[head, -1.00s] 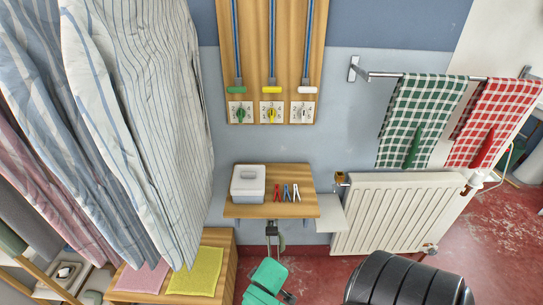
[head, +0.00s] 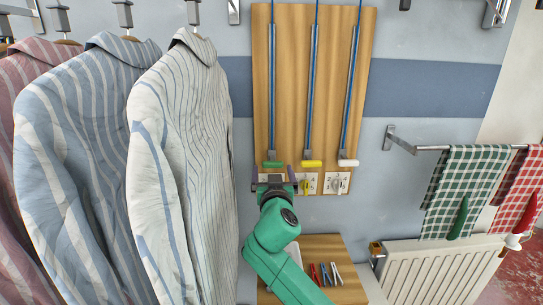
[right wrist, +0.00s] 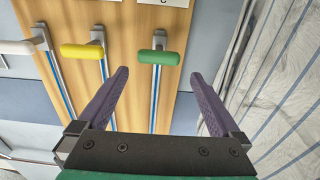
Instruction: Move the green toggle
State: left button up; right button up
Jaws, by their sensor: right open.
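A green handle (head: 273,164) ends the left one of the blue rods on the wooden wall board. In the right wrist view the green handle (right wrist: 158,57) shows as a short rounded bar on a grey bracket. My right gripper (head: 274,177) is just below it in the head view and hides the plate under that rod. In the right wrist view my right gripper (right wrist: 158,73) is open and empty, its purple fingers on either side of the green handle, with clear gaps at both sides. My left gripper is out of view.
A yellow handle (head: 311,164) and a white handle (head: 348,163) sit to the right on the same board (head: 291,70). Striped shirts (head: 180,130) hang close on the left.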

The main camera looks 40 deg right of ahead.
aim_at(272, 154)
jog(key=p+x, duration=0.2)
jog(key=x, duration=0.7)
jog(key=shift+d, duration=0.15)
jog(key=shift+w+d, duration=0.1)
jog(key=shift+w, duration=0.05)
grip_shut()
